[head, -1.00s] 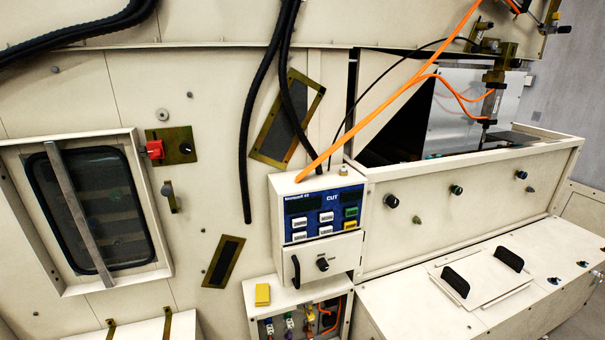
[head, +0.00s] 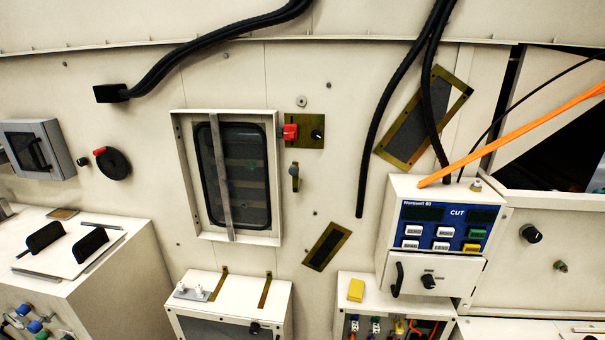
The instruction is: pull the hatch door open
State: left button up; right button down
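A framed dark-glass panel (head: 252,215), which looks like a hatch door, is set in a raised cream frame on the wall, left of centre in the head view. A grey vertical bar (head: 221,175) crosses its front. A red knob or latch (head: 290,131) on a brass plate sits beside the frame's upper right, and a small lever (head: 295,177) is below it. The panel appears closed. Neither of my grippers is in view.
A control box (head: 450,215) with a blue panel stands at right, with a black-handled door (head: 400,280) below. A grey box (head: 38,150) and a black handwheel (head: 112,163) are at left. A cabinet (head: 120,255) with black handles on top juts out at lower left. Thick black hoses (head: 215,45) hang above.

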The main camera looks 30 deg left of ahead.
aim_at(183, 121)
jog(key=u, duration=1.35)
